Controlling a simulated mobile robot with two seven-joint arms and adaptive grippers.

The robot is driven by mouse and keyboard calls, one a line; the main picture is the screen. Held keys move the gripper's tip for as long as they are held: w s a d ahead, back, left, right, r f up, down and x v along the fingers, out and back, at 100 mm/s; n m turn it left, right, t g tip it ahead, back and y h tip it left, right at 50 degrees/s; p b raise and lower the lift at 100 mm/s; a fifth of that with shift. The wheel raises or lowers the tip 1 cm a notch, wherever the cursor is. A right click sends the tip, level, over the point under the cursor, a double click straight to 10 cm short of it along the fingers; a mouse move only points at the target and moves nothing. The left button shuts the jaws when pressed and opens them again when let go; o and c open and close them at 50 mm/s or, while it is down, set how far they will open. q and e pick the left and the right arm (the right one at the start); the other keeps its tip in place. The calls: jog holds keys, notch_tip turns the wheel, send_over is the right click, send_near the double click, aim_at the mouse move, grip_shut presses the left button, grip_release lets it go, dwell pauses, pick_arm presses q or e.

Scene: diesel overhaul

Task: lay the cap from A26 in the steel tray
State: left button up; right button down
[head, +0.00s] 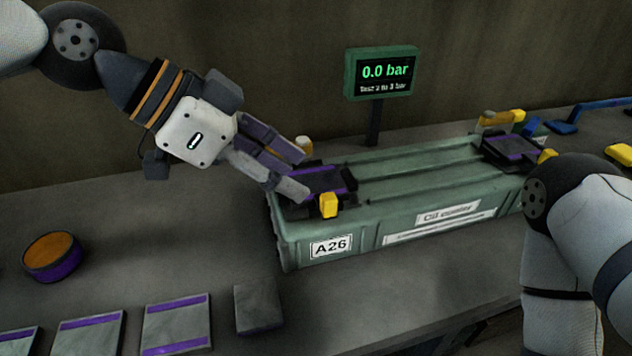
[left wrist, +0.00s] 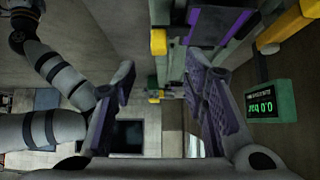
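The green oil cooler labelled A26 (head: 330,246) stands on the bench. A dark cap with purple strips (head: 333,182) sits on its left end, with a yellow clip (head: 328,204) at its near side. My left gripper (head: 298,175) is open beside this cap, its fingertips reaching the cap's left edge; contact cannot be told. In the left wrist view, the open fingers (left wrist: 163,75) have nothing between them and the dark cap (left wrist: 215,25) lies beyond them. My right arm shows at the right, but its gripper is out of view. I cannot make out a steel tray.
A similar dark cap (head: 510,148) sits on the cooler's right end. A display reading 0.0 bar (head: 382,74) stands behind. An orange and purple round part (head: 53,256) and several flat grey plates (head: 177,324) lie at the left. Blue-handled items (head: 600,106) lie far right.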

aim_at(328, 196)
pick_arm(q)
jog(key=x, duration=0.6)
jog(key=shift+d+f, duration=0.3)
jog(key=shift+r, duration=0.1)
grip_shut()
